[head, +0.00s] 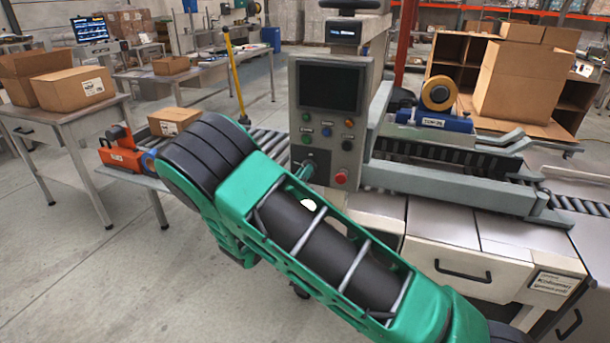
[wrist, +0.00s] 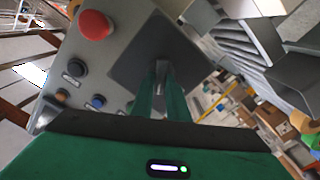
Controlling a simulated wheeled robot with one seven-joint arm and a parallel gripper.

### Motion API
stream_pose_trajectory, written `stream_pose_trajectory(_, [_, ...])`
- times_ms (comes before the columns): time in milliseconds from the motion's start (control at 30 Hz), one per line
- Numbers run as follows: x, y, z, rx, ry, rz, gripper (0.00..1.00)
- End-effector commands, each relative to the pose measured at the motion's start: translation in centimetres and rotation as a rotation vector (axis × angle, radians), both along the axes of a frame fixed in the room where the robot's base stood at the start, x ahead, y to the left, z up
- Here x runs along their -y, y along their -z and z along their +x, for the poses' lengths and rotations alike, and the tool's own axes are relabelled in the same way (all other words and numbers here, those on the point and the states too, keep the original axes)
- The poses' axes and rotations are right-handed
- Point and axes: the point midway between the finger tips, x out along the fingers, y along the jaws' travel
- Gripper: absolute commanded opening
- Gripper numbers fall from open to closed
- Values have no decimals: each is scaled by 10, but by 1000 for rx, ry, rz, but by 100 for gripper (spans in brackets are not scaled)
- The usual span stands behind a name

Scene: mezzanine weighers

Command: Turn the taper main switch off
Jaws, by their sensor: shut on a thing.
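The taper's control panel (head: 298,101) is a grey upright box with a dark screen and several coloured buttons. Low on its face is a dark plate (head: 320,158), which also shows in the wrist view (wrist: 130,48). The main switch's grey handle (wrist: 162,66) stands out from this plate. My green gripper (wrist: 162,92) is shut on the handle, one finger on each side. In the head view my gripper (head: 305,172) reaches the panel's lower left, and my arm covers part of it. The fingers hide much of the switch, so I cannot read its position.
A red mushroom button (head: 341,177) sits close right of the switch, with small knobs above. The taper bed (head: 455,190) and a blue tape head (head: 440,122) stand to the right. Tables with cardboard boxes (head: 73,88) are at left. The floor at left is clear.

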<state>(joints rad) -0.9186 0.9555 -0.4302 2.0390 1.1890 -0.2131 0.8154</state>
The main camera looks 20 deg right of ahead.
Motion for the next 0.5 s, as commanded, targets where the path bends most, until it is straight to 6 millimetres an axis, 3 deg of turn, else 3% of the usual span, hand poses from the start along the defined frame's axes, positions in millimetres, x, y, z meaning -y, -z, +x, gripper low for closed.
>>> stream_pose_trajectory(500, [-4,4,1,-290,-5,-394,0])
